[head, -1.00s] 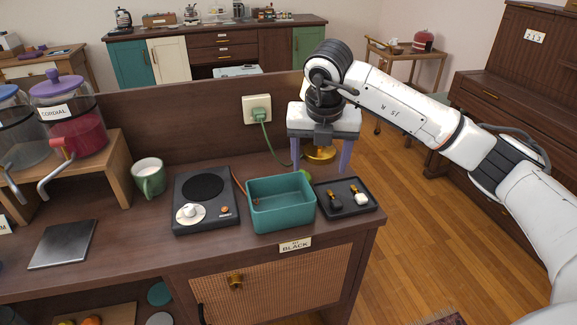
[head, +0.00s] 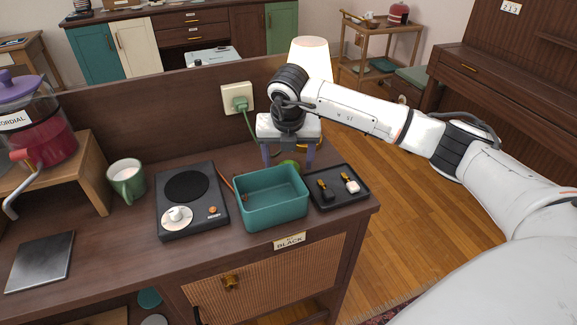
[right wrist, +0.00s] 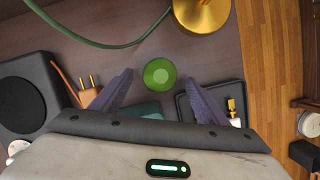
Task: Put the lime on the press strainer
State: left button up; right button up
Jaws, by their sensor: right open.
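The lime (head: 289,167) is a small green round thing on the dark wooden counter, behind the teal box; in the right wrist view (right wrist: 160,74) it shows a paler green disc on top. My right gripper (head: 288,162) is open and points down over it. In the right wrist view the two purple fingers (right wrist: 159,79) stand on either side of the lime, with gaps on both sides, and nothing is held. I cannot make out a press strainer in these frames. My left gripper is not in view.
A scale-like black device (head: 190,200), a green mug (head: 127,182) and plugs and cords are left.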

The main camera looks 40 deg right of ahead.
jog(key=shift+w+d+f, duration=0.15)
jog(key=shift+w+f, duration=0.05)
jog(key=shift+f, duration=0.5)
jog(key=shift+r, duration=0.1)
jog(key=c, duration=1.2)
